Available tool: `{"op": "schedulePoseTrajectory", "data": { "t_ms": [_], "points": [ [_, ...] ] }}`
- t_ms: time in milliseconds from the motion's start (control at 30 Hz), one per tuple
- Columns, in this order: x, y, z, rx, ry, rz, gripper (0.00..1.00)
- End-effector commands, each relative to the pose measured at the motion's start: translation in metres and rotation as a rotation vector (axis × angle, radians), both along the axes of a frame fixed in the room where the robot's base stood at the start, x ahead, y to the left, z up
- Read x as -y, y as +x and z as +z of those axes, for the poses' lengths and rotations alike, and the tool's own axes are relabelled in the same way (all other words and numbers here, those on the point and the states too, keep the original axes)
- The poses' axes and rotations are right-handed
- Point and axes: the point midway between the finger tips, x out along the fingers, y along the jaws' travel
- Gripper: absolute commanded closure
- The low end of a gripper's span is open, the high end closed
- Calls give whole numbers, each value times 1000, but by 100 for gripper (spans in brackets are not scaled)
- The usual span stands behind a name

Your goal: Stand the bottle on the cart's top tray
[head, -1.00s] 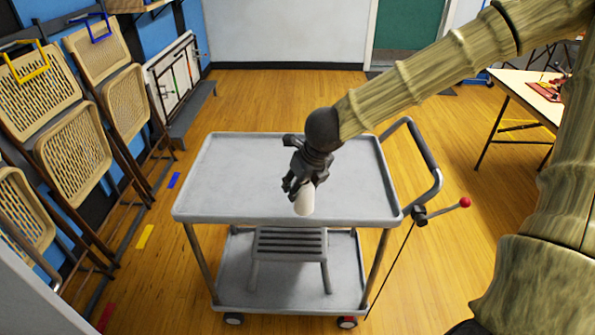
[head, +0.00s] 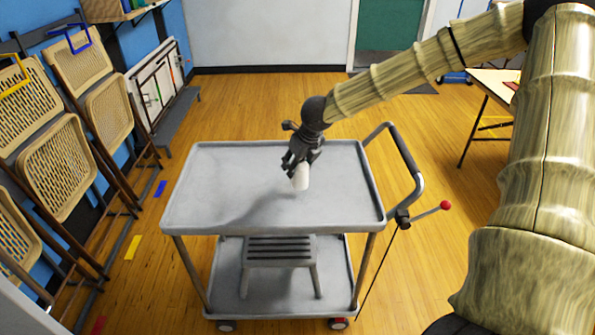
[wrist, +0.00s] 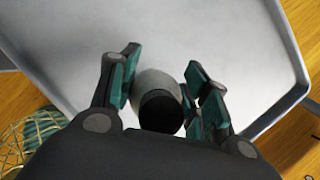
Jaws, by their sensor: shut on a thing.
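The bottle (head: 300,178) is pale with a dark top. My gripper (head: 297,166) is shut on it and holds it over the cart's top tray (head: 215,185). In the wrist view the bottle (wrist: 155,88) sits between the teal-padded fingers of my gripper (wrist: 160,92), its dark round end towards the camera. The grey tray (wrist: 200,30) fills most of the view behind it. In the head view the bottle looks slightly tilted. I cannot tell for sure whether its base touches the tray.
The tray has a raised rim and is otherwise bare. A grey step stool (head: 280,252) stands on the cart's lower shelf (head: 228,285). The cart's handle (head: 405,150) and a red-knobbed lever (head: 445,206) are at the right. Folding chairs (head: 55,150) lean along the left wall.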

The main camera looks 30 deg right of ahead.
Motion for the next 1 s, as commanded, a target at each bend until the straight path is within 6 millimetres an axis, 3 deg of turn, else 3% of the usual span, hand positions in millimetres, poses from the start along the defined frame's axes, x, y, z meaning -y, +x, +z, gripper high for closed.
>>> {"op": "schedulePoseTrajectory", "data": {
  "t_ms": [300,700,733,800,867,1000],
  "points": [
    [3,3,-32,0,-1,-1,83],
    [2,3,-37,2,-1,0,83],
    [3,3,-38,1,-1,0,52],
    [3,3,-37,1,0,-1,39],
    [3,2,-37,1,0,-1,32],
    [3,2,-37,1,0,-1,32]
  ]
}}
